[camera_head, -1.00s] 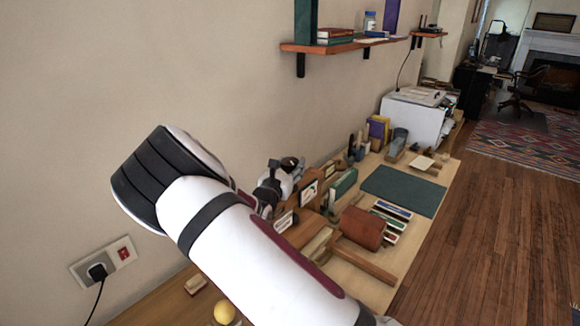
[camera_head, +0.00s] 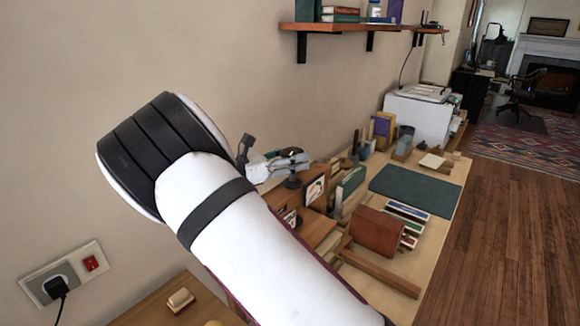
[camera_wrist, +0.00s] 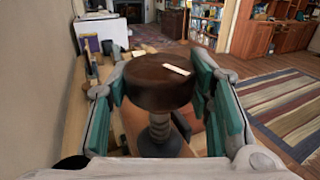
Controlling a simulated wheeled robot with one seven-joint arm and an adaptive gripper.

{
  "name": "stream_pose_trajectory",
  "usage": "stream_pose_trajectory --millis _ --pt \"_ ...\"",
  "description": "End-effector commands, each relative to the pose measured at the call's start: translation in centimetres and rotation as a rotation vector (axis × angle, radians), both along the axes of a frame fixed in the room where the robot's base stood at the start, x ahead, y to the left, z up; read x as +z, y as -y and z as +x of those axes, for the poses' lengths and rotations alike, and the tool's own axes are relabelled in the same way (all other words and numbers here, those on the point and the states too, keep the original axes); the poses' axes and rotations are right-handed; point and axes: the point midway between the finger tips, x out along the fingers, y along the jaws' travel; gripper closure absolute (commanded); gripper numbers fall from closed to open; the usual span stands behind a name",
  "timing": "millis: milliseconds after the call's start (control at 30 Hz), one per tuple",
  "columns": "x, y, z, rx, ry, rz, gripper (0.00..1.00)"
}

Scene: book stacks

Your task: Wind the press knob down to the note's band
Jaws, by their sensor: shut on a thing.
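The press knob (camera_wrist: 158,86) is a dark brown round disc with a pale bar-shaped mark on top, in the middle of the wrist view. It sits on a grey threaded screw (camera_wrist: 160,128). My gripper (camera_wrist: 157,78) is shut on the knob, with teal pads on its left and right sides. In the head view my gripper (camera_head: 272,168) is small and partly hidden behind my arm. Below it are wooden boards with a framed card (camera_head: 315,190) that I cannot read. The band is not clear in either view.
A green mat (camera_head: 415,190) lies beyond. Green-spined upright items (camera_head: 350,185) stand beside the boards. A shelf (camera_head: 345,27) hangs on the wall.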

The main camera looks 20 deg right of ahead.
Motion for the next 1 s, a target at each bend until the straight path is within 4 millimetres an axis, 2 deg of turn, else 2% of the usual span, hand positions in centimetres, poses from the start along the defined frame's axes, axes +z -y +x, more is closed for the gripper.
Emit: stream_pose_trajectory --millis 33,400,1000 --pt "-0.06 0.07 0.50 -0.038 0.010 -0.003 0.81" --pt "0.42 0.10 0.28 -0.251 0.011 -0.008 0.81" --pt "0.82 0.12 0.12 -0.312 0.012 -0.010 0.81"
